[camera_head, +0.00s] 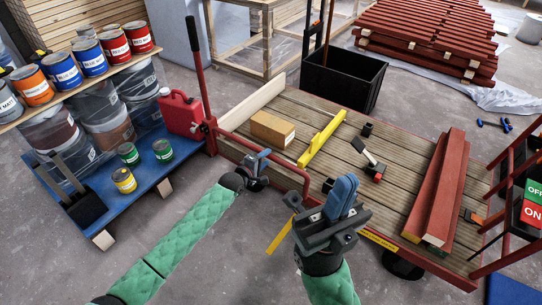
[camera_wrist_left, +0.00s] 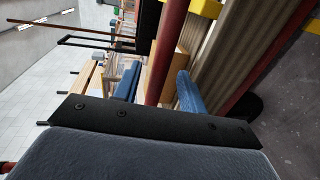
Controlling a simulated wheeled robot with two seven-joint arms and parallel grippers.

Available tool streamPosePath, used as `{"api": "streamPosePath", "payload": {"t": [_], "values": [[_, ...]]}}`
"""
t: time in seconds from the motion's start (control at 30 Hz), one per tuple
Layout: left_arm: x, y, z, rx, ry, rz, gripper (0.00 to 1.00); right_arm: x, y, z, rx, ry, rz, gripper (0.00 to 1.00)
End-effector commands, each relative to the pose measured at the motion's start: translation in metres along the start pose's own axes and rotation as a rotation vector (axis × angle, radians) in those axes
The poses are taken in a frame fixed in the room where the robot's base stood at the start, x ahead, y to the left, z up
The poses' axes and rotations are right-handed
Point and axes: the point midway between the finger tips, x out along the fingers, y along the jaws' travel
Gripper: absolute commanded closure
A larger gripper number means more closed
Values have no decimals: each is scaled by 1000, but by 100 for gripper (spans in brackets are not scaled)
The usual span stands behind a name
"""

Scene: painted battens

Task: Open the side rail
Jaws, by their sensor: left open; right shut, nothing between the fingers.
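The side rail (camera_head: 283,172) is a red tube along the near left edge of the flatbed cart, bent down at its right end. My left gripper (camera_head: 259,160) is at the rail's left part, with its blue fingers apart. In the left wrist view the red tube (camera_wrist_left: 166,60) runs between the two open fingers (camera_wrist_left: 157,88); I cannot tell whether either finger touches it. My right gripper (camera_head: 343,193) is shut and empty, its blue fingertips together, in front of the cart's near edge, right of the rail's bent end.
The cart's plank deck (camera_head: 385,190) carries a cardboard box (camera_head: 272,130), a yellow level (camera_head: 322,139), small tools and red battens (camera_head: 438,190). A red post (camera_head: 198,85) with a black grip stands at its left corner. A blue pallet (camera_head: 150,176) with cans is left.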

Motion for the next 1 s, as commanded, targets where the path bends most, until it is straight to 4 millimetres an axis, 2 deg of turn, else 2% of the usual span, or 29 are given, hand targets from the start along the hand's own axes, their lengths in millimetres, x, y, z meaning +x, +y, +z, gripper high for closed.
{"api": "streamPosePath", "payload": {"t": [0.1,0.3,0.7,0.9,1.0], "values": [[18,-1,-1,3,1,1,59,-4,-1,1,11,4,4,100],[38,0,0,2,0,0,59,-6,-2,2,25,7,9,100],[43,0,0,2,0,-1,59,-5,-3,2,31,8,11,100],[43,0,0,3,0,-1,98,-5,-3,2,30,9,11,100],[43,0,0,3,0,-1,100,-5,-3,2,30,9,11,100]]}}
